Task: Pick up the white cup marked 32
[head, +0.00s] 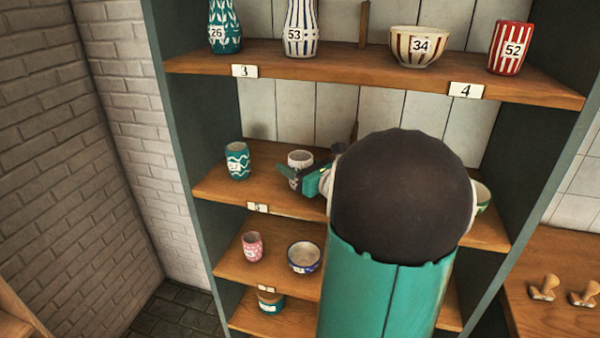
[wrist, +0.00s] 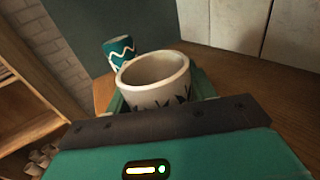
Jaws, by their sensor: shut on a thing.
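A white cup (wrist: 153,88) with a dark leaf-like pattern stands between the jaws of my gripper (wrist: 160,95) in the wrist view. In the head view the white cup (head: 299,160) is on the middle shelf, with my gripper (head: 300,177) around it. My gripper is shut on this cup. Its number is hidden by the gripper, so I cannot read it. I cannot tell whether the cup touches the shelf. My arm covers much of the right side of the head view.
A teal cup (head: 237,161) with white waves stands left of the white cup on the middle shelf (head: 215,190). The upper shelf (head: 330,62) holds numbered vases and a striped bowl (head: 418,46). A pink cup (head: 252,247) and a blue-rimmed bowl (head: 304,257) stand below.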

